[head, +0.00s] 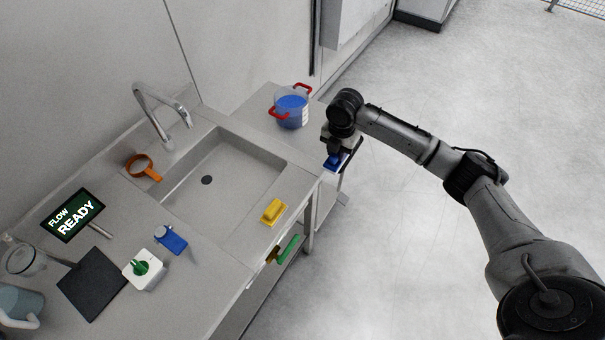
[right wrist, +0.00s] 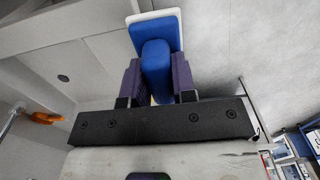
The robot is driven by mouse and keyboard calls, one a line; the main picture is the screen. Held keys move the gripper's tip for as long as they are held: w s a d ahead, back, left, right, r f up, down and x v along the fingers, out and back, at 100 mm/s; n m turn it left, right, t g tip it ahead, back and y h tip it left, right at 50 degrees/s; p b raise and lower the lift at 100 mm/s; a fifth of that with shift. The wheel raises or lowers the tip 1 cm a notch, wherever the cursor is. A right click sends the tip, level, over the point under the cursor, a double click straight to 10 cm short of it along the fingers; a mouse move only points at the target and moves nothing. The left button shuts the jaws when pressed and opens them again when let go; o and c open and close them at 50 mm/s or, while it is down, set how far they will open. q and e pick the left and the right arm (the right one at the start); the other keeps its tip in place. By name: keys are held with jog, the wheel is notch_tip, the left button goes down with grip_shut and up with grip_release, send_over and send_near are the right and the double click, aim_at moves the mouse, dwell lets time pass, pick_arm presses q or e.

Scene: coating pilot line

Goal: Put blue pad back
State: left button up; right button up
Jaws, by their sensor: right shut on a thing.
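The blue pad (head: 332,162) is in the jaws of my right gripper (head: 338,153), beyond the right edge of the counter. In the right wrist view the blue pad (right wrist: 157,65) has a raised blue grip and a white plate along one edge. The two dark fingers of the right gripper (right wrist: 157,82) press on both sides of the grip. A yellow pad (head: 274,211) lies on the counter edge right of the sink. A green pad (head: 289,249) is at the counter's front side, below the yellow one. My left gripper is not in view.
The sink basin (head: 222,178) is empty, with a tap (head: 160,112) behind it. A pot with red handles (head: 291,108) stands near the held pad. Open floor lies right.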

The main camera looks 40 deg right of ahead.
jog(key=w+a+f, duration=0.6)
jog(key=w+a, duration=0.1)
jog(key=shift+w+a, duration=0.1)
jog(key=shift+f+b, duration=0.3)
jog(key=shift+f, duration=1.65)
jog(key=shift+f, duration=0.15)
jog(key=o, duration=0.9)
jog(key=shift+o, duration=0.2)
notch_tip(320, 180, up, 12)
jog(key=shift+p, duration=0.4)
jog(key=shift+a, duration=0.1)
